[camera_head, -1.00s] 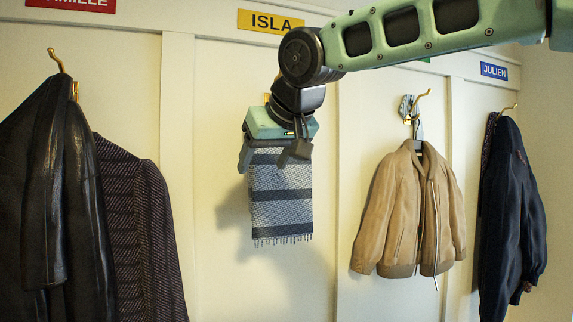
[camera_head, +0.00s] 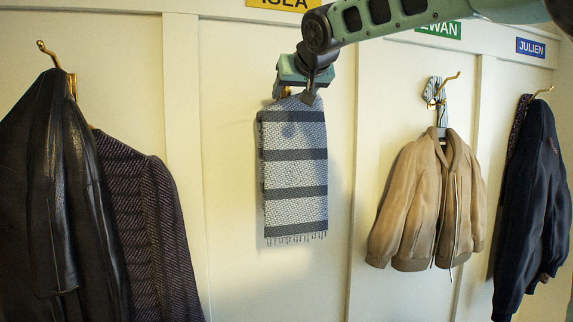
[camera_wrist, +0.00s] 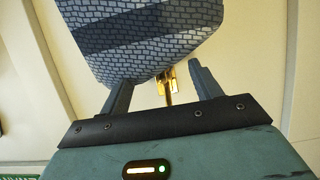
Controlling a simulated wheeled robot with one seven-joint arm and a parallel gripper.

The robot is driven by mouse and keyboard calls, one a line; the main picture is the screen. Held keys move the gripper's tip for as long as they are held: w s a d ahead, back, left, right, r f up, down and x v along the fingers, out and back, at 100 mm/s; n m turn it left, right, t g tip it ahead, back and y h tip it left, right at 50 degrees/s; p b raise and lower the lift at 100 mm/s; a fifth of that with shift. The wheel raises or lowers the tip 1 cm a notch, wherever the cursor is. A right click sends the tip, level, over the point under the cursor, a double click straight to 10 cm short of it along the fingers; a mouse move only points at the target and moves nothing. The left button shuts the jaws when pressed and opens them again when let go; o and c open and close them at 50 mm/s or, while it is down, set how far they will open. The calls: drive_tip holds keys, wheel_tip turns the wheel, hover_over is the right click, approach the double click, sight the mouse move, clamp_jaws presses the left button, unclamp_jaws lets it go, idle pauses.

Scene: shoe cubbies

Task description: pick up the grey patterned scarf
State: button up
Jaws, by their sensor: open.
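The grey patterned scarf (camera_head: 293,170), light grey with dark bands and a fringed lower edge, hangs against the cream panel under the ISLA sign. My gripper (camera_head: 296,95) is at the scarf's top edge, open, and hides the upper part of its hook. In the wrist view the scarf (camera_wrist: 140,40) fills the upper middle, beyond and partly between the open fingers (camera_wrist: 159,72). A brass hook (camera_wrist: 168,82) shows between the fingers. Whether the fingers touch the cloth I cannot tell.
A black leather coat (camera_head: 60,190) and a dark knitted coat (camera_head: 150,230) hang at the left. A tan jacket (camera_head: 430,200) and a navy jacket (camera_head: 530,200) hang at the right. Bare panel lies on both sides of the scarf. Vertical strips (camera_head: 183,150) divide the wall.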

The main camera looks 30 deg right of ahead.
sight(287, 101)
drive_tip(key=shift+w+d+f, duration=0.15)
drive_tip(key=shift+w, duration=0.35)
drive_tip(key=p+x, duration=0.4)
drive_tip(key=shift+w+d, duration=0.1)
drive_tip(key=shift+w, duration=0.25)
drive_tip(key=shift+w+f, duration=0.1)
drive_tip(key=shift+w, duration=0.15)
drive_tip(key=shift+c, duration=0.3)
drive_tip(key=c, duration=1.3)
